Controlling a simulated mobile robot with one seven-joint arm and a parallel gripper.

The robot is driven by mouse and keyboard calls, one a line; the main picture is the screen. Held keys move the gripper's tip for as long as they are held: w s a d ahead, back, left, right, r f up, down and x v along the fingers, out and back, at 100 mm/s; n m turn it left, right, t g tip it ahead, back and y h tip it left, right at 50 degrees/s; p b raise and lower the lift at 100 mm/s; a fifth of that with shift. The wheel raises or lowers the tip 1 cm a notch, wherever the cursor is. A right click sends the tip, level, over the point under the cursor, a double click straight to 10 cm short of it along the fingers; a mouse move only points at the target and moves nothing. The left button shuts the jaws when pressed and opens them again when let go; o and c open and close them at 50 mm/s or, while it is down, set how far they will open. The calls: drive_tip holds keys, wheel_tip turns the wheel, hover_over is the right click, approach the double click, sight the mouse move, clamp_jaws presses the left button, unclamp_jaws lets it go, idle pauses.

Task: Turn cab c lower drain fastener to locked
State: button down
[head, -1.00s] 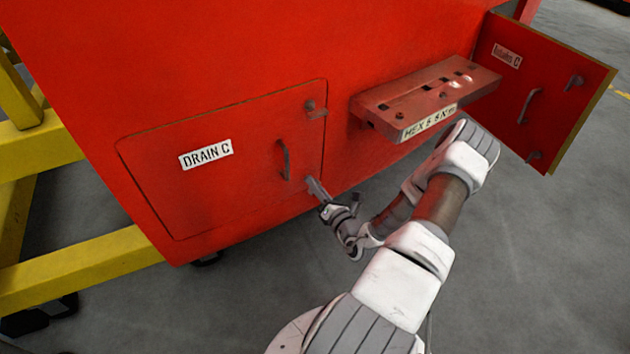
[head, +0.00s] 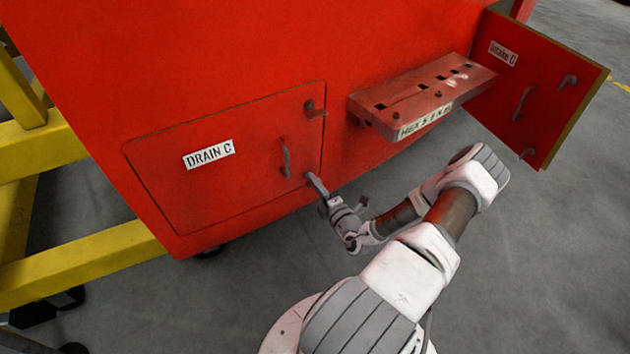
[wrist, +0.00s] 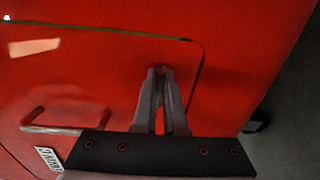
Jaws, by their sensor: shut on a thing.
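The closed red drain door (head: 230,195) with its "DRAIN C" label (head: 209,154) is on the red cab front. Its upper fastener (head: 313,109) is a small dark turn-piece at the door's upper right corner. My gripper (head: 314,181) is at the lower right corner, where the lower drain fastener sits. In the wrist view my gripper's two fingers (wrist: 160,88) are closed together on the lower drain fastener (wrist: 160,70). The fingers hide most of it, so its angle is hard to tell.
The drain door's handle (head: 285,158) is just above my gripper. A red shelf with square holes (head: 425,95) juts out at the upper right. The open "Intake C" door (head: 540,90) stands beyond it. Yellow frame bars (head: 90,265) are at left.

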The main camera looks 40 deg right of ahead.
drive_tip(key=shift+m, duration=0.4)
drive_tip(key=c, duration=1)
unclamp_jaws()
drive_tip(key=s+a, duration=0.1)
drive_tip(key=s, duration=0.4)
drive_tip(key=s+a+p, duration=0.1)
drive_tip(key=s, duration=1.1)
drive_tip(key=shift+s+a, duration=0.15)
drive_tip(key=shift+a, duration=0.25)
